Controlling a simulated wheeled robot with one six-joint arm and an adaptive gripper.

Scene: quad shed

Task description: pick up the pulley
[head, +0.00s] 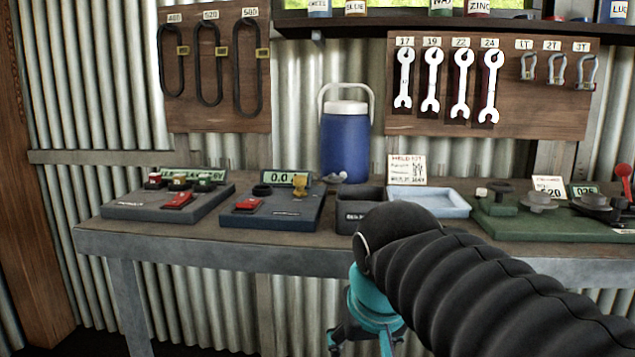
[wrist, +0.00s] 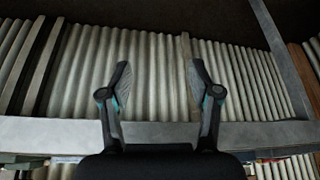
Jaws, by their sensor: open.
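Several round grey and dark parts sit on a green board (head: 530,227) at the right of the bench. I cannot tell for sure which is the pulley. My gripper (wrist: 160,76) is open and empty, its two fingers apart in the wrist view. In the head view its teal body hangs in front of the bench edge, left of and below the green board, with the fingers low in the picture. The pulley is not identifiable in the wrist view.
The bench (head: 290,255) runs across the head view. On it stand two grey boards with small parts, a dark bin (head: 362,213), a pale blue tray (head: 428,203) and a blue cooler (head: 345,145). Wrenches and shackles hang on a wooden panel (head: 395,75).

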